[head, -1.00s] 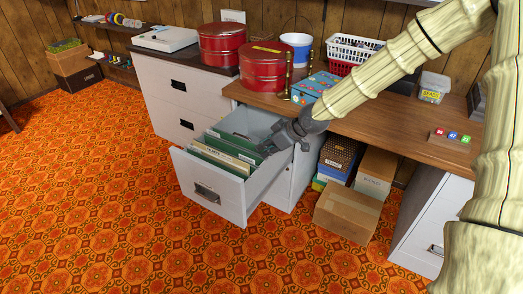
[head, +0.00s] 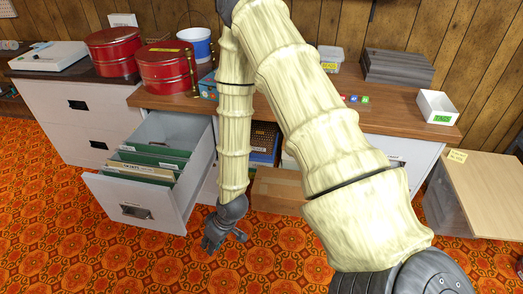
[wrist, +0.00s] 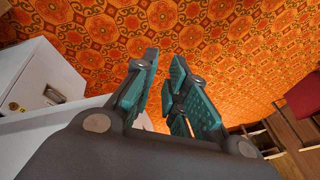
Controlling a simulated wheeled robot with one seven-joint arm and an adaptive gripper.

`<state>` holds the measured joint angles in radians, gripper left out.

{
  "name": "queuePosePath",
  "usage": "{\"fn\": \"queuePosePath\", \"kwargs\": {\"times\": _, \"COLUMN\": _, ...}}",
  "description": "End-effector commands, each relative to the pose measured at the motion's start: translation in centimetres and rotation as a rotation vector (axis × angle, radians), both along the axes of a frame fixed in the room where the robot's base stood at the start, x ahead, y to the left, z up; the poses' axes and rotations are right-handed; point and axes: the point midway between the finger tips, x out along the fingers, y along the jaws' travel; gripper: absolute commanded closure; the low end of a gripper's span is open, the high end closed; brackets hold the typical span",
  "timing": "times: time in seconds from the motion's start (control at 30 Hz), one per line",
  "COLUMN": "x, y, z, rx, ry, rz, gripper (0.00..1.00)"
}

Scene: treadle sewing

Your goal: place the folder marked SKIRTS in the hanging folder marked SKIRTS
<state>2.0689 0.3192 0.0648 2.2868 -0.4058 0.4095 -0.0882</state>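The open white file drawer (head: 127,213) at the left of the head view holds several green hanging folders (head: 160,150). A cream folder (head: 140,171) with dark lettering stands among them near the front. The lettering on the tabs is too small to read, so I cannot tell which is marked SKIRTS. My gripper (head: 222,243) hangs low over the carpet, right of the drawer and outside it. In the wrist view its teal-padded fingers (wrist: 165,62) are apart, with only carpet between them.
A pale board (head: 493,190) with a yellow note is at right. The carpet before the drawer is clear.

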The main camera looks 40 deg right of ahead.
Motion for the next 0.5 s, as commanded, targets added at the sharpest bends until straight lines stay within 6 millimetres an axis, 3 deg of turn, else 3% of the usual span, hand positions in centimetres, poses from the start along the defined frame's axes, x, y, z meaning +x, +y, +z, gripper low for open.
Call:
{"fn": "queuePosePath", "kwargs": {"times": 0.03, "x": -2.6, "y": 0.2, "z": -1.7, "rx": -0.02, "ry": 0.044, "rz": -0.023, "gripper": 0.86}}
{"fn": "queuePosePath", "kwargs": {"times": 0.1, "x": -5.8, "y": 0.2, "z": -3.6, "rx": -0.05, "ry": 0.092, "rz": -0.065, "gripper": 0.86}}
{"fn": "queuePosePath", "kwargs": {"times": 0.3, "x": -14.5, "y": -0.7, "z": -7.3, "rx": -0.159, "ry": 0.205, "rz": -0.169, "gripper": 0.86}}
{"fn": "queuePosePath", "kwargs": {"times": 0.5, "x": -20.2, "y": -2.2, "z": -8.7, "rx": -0.251, "ry": 0.261, "rz": -0.226, "gripper": 0.86}}
